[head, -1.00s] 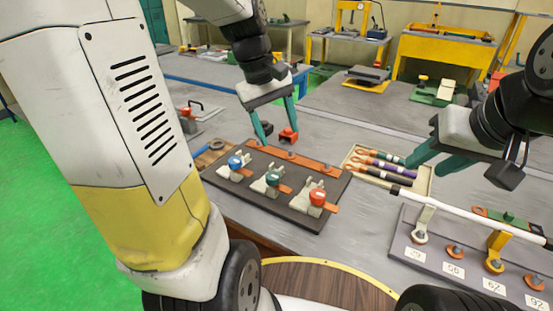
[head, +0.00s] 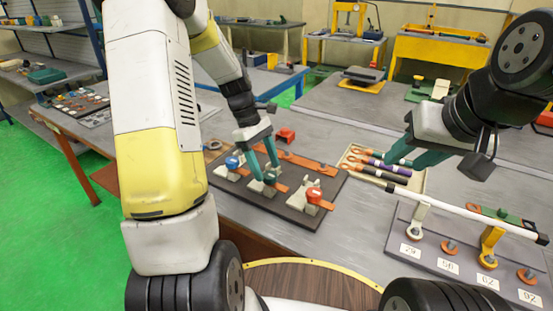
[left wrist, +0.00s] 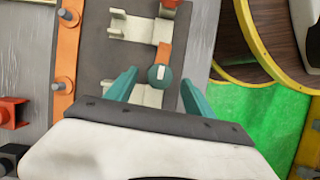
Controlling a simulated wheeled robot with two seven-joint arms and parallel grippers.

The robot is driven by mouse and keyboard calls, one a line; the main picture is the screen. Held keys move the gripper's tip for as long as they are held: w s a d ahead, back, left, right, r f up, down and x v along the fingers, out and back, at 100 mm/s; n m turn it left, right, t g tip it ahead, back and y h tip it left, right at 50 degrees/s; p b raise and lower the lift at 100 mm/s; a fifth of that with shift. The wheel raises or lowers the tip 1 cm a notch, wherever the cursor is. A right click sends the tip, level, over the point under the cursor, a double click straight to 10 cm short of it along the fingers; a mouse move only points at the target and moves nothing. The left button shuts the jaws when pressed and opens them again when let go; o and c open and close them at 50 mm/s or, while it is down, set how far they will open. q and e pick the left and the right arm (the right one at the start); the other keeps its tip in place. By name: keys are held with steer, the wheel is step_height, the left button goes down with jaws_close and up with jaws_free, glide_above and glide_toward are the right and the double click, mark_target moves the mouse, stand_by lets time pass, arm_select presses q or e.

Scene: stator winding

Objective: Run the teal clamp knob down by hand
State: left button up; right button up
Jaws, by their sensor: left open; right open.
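The teal clamp knob (left wrist: 160,76) is round with a pale stripe across its top. In the left wrist view it sits on a cream clamp with an orange strip beside it. My left gripper (left wrist: 159,82) is open, one teal finger on each side of the knob, with visible gaps. In the head view my left gripper (head: 264,179) points down over the middle clamp and largely hides the knob. My right gripper (head: 409,159) is open and empty above the right side of the bench.
On the dark clamp board (head: 290,217), a blue knob (head: 233,162) is left of the teal one and a red knob (head: 314,195) right. An orange bar (head: 300,160) runs behind them. A tray (head: 415,184) of coloured rods and a numbered rack (head: 425,238) stand to the right.

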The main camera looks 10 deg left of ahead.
arm_select(q)
steer(key=shift+x, duration=0.95)
jaws_close()
